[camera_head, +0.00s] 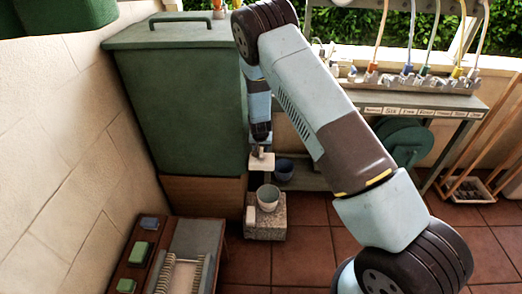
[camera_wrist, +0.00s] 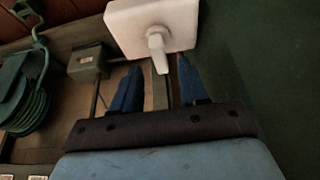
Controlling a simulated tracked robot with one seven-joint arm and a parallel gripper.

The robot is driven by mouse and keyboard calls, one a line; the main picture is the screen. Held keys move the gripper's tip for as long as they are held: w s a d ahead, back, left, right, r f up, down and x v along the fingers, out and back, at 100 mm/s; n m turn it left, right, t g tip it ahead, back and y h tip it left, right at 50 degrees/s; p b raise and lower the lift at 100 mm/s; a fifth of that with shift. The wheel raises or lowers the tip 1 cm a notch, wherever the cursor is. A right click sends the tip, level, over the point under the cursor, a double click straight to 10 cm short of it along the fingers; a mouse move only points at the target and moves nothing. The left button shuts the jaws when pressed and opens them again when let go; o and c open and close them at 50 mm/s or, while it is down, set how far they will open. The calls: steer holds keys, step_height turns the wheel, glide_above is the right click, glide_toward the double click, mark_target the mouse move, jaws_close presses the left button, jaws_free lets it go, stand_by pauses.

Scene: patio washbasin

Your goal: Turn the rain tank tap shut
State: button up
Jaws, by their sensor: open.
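The green rain tank (camera_head: 180,100) stands at the left, on a brown base. Its tap (camera_head: 262,161) shows as a small pale block on the tank's right side, partly hidden by my arm. In the wrist view the tap is a white block (camera_wrist: 125,25) with a short white lever (camera_wrist: 157,47) that points toward my gripper. My gripper (camera_wrist: 160,65) is open, with one blue finger on each side of the lever's end. I cannot tell whether either finger touches it. In the head view my gripper (camera_head: 261,140) is just above the tap.
A pale cup (camera_head: 268,198) stands on a stone block (camera_head: 266,228) below the tap, with a dark blue pot (camera_head: 284,169) behind. A green hose reel (camera_head: 405,143) and a grey bench (camera_head: 430,101) are at the right.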

steer(key=v, duration=1)
steer(key=shift+r, duration=0.2)
steer(key=shift+s, duration=0.15)
steer(key=s+d+r+y, duration=0.1)
steer(key=s+d+r, duration=0.35)
steer(key=r, duration=0.55)
steer(key=s+d+r, duration=0.4)
steer(key=d+r, duration=0.1)
steer(key=r, duration=0.6)
steer(key=s+d+r+y, duration=0.1)
steer(key=s+d+r, duration=0.3)
steer(key=r, duration=0.6)
steer(key=s+d+r, duration=0.3)
steer(key=s, duration=0.6)
steer(key=s+d+r+h, duration=0.1)
steer(key=s+d+r, duration=0.3)
steer(key=s, duration=0.5)
steer(key=s+d+r+t, duration=0.1)
steer(key=s+d+r, duration=0.3)
steer(key=s, duration=0.5)
steer(key=shift+r+n+h, duration=0.2)
steer(key=shift+n+h, duration=0.1)
steer(key=shift+h, duration=0.1)
